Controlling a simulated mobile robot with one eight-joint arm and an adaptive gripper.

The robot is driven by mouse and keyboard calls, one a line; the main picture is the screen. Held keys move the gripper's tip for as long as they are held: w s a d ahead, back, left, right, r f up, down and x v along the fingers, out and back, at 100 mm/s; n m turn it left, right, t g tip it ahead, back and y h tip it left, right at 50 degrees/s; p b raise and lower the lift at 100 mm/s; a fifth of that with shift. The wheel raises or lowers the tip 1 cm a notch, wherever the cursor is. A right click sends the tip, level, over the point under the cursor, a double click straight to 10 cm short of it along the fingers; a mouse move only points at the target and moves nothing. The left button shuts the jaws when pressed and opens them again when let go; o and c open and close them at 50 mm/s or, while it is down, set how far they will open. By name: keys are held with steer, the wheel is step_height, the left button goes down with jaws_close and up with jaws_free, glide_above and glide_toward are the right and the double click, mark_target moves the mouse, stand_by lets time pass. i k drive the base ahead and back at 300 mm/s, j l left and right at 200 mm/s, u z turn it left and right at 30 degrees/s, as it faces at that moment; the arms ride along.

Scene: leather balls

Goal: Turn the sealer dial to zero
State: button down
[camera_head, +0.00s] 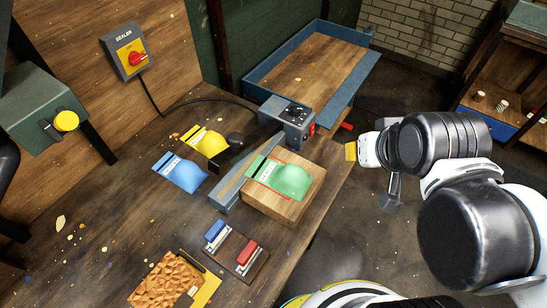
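The heat sealer (250,165) is a long grey bar machine on the wooden bench, with a dark arm. A dark dial with light markings (295,114) sits on top of its grey housing at the far end. The setting it points to is too small to read. A red part (312,129) is on the housing's right side. My gripper (352,151) is to the right of the housing, apart from it, with a yellow tip toward the sealer. Its fingers are mostly hidden, so I cannot tell whether they are open. Nothing is visibly held.
A wooden block (285,205) with a green pouch (291,181) stands beside the sealer. Blue (180,173) and yellow (207,141) pouches lie left. A box labelled SEALER with a red knob (138,59) is on the wall. A blue-rimmed tray (262,72) is behind.

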mark_target(295, 111)
steer(key=i+l+u, duration=0.1)
steer(key=i+l, duration=0.25)
steer(key=l, duration=0.15)
steer(key=i+l, duration=0.35)
steer(key=l, duration=0.2)
steer(key=j+u, duration=0.05)
